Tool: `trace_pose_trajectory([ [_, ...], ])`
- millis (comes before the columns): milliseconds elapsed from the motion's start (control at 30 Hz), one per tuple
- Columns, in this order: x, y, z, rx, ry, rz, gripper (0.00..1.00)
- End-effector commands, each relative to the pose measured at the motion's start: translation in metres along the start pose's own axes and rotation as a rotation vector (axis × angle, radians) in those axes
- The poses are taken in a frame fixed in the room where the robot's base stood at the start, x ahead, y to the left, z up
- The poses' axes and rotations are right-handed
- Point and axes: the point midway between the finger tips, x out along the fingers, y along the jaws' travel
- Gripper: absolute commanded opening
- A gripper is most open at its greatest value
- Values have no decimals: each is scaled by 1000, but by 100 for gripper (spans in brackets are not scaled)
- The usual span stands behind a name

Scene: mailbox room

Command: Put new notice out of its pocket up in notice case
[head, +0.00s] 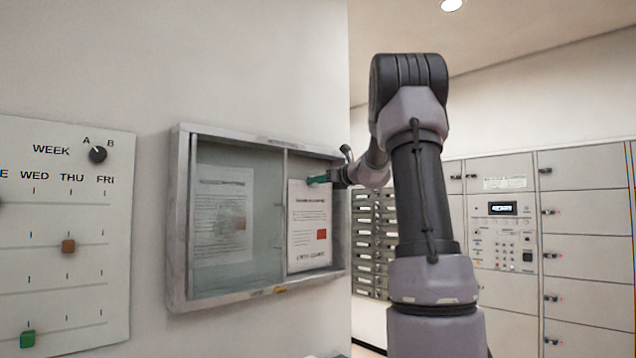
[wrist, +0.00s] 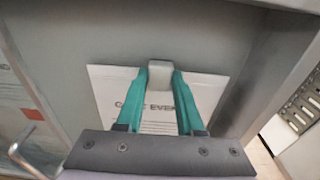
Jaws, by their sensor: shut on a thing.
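The notice case (head: 181,240) hangs on the wall, its left half behind greenish glass and its right half seemingly uncovered. A white notice (head: 308,225) with a red square stands upright in the right half; its printed upper part shows in the wrist view (wrist: 108,95). My gripper (head: 316,181) reaches in from the right at the notice's top. In the wrist view its teal fingers (wrist: 160,80) are shut on a small pale grey block (wrist: 159,72) at the notice's top edge. I cannot tell whether the notice touches the back panel. No pocket is identifiable.
Another printed sheet (head: 222,215) is behind the glass in the left half. The case's metal frame (wrist: 275,75) is close to the right of my gripper. A week board (head: 65,260) hangs at left. Parcel lockers (head: 585,215) and mail slots (head: 372,240) stand at right.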

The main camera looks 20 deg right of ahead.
Motion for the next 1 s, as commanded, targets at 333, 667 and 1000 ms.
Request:
trace_pose_trajectory([
  [333,5,0,1,0,-1,1,0],
  [667,10,0,1,-1,-1,1,0],
  [1000,13,0,1,-1,0,-1,0],
])
